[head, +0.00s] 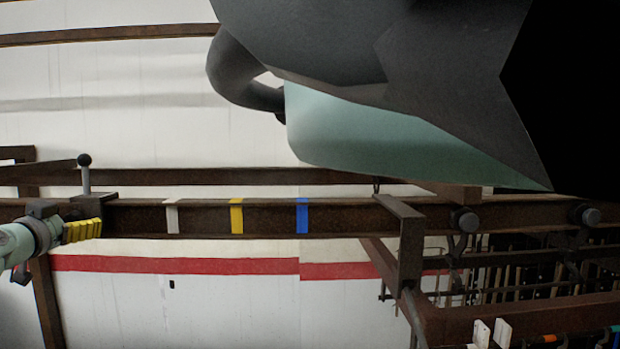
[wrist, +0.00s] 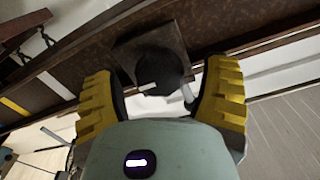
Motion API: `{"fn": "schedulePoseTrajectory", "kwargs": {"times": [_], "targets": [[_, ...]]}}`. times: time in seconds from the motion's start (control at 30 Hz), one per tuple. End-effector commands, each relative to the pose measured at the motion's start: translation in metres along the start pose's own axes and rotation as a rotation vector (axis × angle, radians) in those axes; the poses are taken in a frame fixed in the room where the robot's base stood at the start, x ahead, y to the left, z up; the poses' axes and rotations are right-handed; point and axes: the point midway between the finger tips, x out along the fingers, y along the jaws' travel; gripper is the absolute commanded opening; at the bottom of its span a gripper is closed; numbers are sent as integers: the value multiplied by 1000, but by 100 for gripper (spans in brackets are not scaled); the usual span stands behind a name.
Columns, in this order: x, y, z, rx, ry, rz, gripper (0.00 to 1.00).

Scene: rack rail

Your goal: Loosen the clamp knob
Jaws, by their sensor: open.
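The clamp knob (wrist: 160,70) is dark and round with a short white mark on its face, in front of a dark square plate (wrist: 128,50) on the rusty rail (wrist: 85,62). My gripper (wrist: 163,72) is open, its yellow ribbed fingers on either side of the knob in the wrist view. I cannot tell whether either finger touches it. A pale grey rod (wrist: 187,95) shows beside the knob, near the right finger. In the head view my gripper (head: 82,230) is at the far left in front of the rail (head: 135,218); the knob cannot be made out there.
An upright lever with a dark ball end (head: 85,162) stands at the rail just above my gripper. White (head: 172,216), yellow (head: 237,216) and blue (head: 302,216) bands mark the rail to the right. A bracket (head: 410,250) and dark round caps (head: 466,219) lie farther right.

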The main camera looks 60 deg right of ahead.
Motion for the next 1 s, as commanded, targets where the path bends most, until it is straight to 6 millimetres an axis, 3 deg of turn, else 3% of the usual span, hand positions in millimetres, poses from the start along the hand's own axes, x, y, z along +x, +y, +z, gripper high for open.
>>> {"fn": "schedulePoseTrajectory", "kwargs": {"times": [0.53, 1.0], "targets": [[9, 0, 1, 0, -1, -2, 76], [8, 0, 1, 0, -2, -3, 28]]}}
